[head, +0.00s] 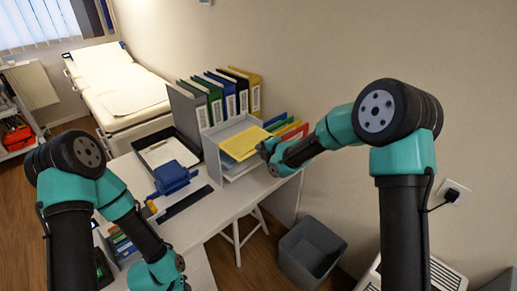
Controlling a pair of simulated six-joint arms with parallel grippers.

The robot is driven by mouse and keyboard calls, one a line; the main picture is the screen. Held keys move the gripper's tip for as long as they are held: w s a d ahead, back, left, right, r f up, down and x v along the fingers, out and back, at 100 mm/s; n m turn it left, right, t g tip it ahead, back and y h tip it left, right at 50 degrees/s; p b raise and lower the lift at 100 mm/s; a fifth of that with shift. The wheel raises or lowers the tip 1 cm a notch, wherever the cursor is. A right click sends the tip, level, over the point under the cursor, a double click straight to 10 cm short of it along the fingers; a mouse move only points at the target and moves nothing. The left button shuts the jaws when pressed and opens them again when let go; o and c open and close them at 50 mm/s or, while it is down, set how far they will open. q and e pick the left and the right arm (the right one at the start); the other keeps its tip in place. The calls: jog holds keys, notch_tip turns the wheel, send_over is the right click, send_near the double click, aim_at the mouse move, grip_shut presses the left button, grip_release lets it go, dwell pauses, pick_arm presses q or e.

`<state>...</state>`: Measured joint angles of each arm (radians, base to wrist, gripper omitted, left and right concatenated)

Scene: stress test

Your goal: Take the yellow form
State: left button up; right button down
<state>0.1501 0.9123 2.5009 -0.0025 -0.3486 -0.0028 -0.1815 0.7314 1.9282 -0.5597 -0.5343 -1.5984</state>
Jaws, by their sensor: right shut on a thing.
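The yellow form (243,143) is a flat yellow sheet at the top of the white tray stack (213,158) on the desk. My right gripper (267,150) is at the form's right edge and is shut on it. The gripper covers that edge, so the fingertips are hard to make out. My left arm reaches down at the lower left, with its end (172,278) near the bottom edge; its fingers are not clear.
Several binders (222,92) stand behind the trays against the wall. A blue object (172,177) and a black-edged tray with paper (165,151) lie on the white desk (225,205). A grey bin (311,250) stands on the floor to the right.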

jog(key=f+v, duration=0.2)
jog(key=v, duration=0.7)
jog(key=shift+s+d, duration=0.25)
jog(key=shift+s, duration=0.2)
